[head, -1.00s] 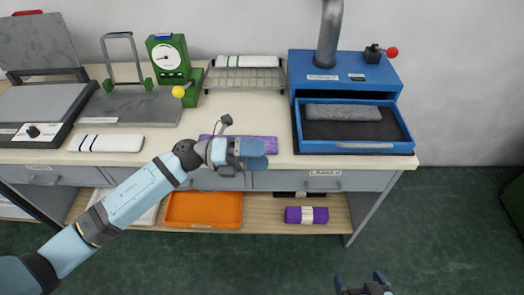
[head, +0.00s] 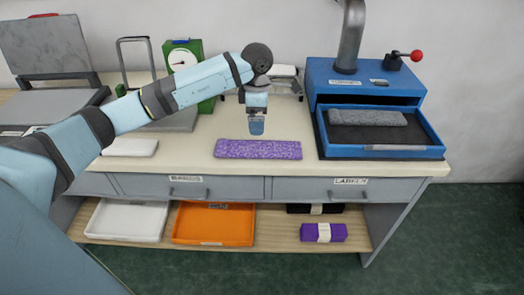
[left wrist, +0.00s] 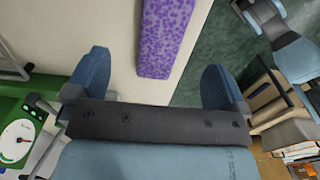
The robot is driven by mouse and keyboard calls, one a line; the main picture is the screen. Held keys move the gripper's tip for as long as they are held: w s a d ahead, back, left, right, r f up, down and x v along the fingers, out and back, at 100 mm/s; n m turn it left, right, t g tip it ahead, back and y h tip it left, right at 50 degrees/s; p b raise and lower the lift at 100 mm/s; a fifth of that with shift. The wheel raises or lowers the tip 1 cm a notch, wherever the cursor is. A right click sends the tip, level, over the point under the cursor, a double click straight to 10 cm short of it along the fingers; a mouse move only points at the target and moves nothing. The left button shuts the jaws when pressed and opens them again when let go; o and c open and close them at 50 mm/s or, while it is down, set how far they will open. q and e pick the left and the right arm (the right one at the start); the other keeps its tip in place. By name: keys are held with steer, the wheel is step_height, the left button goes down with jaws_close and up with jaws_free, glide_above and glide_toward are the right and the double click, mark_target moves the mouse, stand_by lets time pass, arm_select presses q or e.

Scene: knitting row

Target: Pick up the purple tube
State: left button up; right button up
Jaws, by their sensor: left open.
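The purple tube (head: 258,149) is a flat, speckled purple knitted strip lying on the cream worktop, near its front edge. My left gripper (head: 256,128) hangs above it, fingers pointing down, behind its middle in the head view. In the left wrist view the tube (left wrist: 165,36) lies ahead of the open, empty fingers (left wrist: 154,85), partly cut off by the top edge. They are apart from it. A part of my right arm, seemingly with its gripper (left wrist: 258,14), shows at the upper right of the left wrist view; its jaws are unclear.
A blue press (head: 366,81) with an open tray (head: 383,153) holding a grey piece stands right of the tube. A wire rack (head: 288,88) is behind my gripper. A white striped piece (head: 130,147) lies left. A banded purple bundle (head: 335,233) and orange tray (head: 213,237) are below.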

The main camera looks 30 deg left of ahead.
arm_select(q)
glide_above(258, 147)
steer(key=f, duration=0.5)
steer(key=shift+w+a, duration=0.2)
steer(key=shift+w, duration=0.2)
steer(key=f, duration=0.4)
steer(key=shift+s+d+f, duration=0.2)
steer(key=shift+s+f, duration=0.1)
steer(key=shift+f, duration=0.35)
steer(key=c, duration=0.9)
